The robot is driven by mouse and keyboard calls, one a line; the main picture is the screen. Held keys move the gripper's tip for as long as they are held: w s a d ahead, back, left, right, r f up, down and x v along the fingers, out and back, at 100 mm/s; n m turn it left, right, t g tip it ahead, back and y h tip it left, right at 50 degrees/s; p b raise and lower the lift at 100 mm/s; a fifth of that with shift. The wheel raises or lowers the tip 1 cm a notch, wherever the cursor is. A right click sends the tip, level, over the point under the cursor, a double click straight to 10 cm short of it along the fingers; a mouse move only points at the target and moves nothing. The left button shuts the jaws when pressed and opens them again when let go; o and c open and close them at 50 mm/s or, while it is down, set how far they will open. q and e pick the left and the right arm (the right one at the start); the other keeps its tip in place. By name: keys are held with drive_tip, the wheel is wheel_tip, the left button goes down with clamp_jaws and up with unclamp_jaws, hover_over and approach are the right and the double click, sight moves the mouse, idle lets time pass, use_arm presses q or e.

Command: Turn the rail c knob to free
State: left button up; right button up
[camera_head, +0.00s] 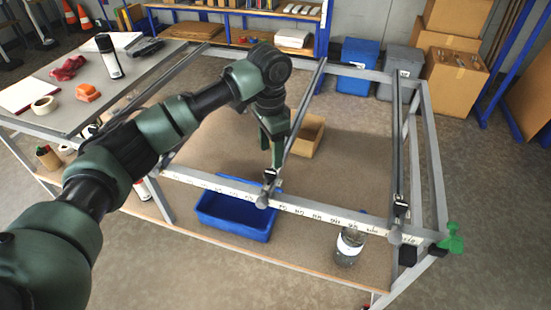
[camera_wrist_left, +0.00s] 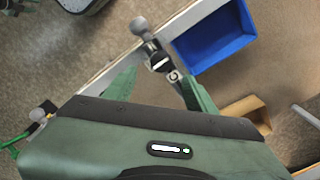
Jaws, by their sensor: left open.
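The steel frame (camera_head: 330,213) has a numbered front bar with several rails across it. The middle rail (camera_head: 305,112) ends at a grey ball-shaped knob (camera_head: 262,201) on a short stem; this knob also shows in the left wrist view (camera_wrist_left: 139,25), with a black-and-white clamp at its stem's base. The right rail (camera_head: 398,140) has a similar knob (camera_head: 395,237). I cannot read which rail is c. My left gripper (camera_head: 272,158) is open above the front end of the middle rail. In the left wrist view its fingers (camera_wrist_left: 160,75) stand either side of that clamp, apparently apart from it.
A blue bin (camera_head: 237,214) and a jar (camera_head: 349,246) stand on the board below the front bar. An open cardboard box (camera_head: 307,135) sits behind the middle rail. A green part (camera_head: 451,239) sticks out at the right front corner. A grey side table (camera_head: 60,105) holds several items.

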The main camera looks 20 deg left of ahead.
sight(270, 172)
use_arm(q)
drive_tip(key=shift+w+a, duration=0.1)
drive_tip(key=shift+w, duration=0.1)
drive_tip(key=shift+f, duration=0.4)
drive_tip(key=f, duration=0.2)
drive_tip(key=f+p, duration=0.2)
drive_tip(key=f, duration=0.1)
drive_tip(key=shift+s+f, duration=0.3)
drive_tip(key=shift+f, duration=0.45)
use_arm(e)
drive_tip(key=shift+s+d+r, duration=0.1)
drive_tip(key=shift+d+r, duration=0.25)
drive_tip(key=shift+r, duration=0.2)
drive_tip(key=shift+s+d+r, duration=0.1)
drive_tip(key=shift+d+r, duration=0.2)
drive_tip(key=shift+r, duration=0.2)
use_arm(q)
clamp_jaws()
use_arm(e)
drive_tip(key=shift+a, duration=0.25)
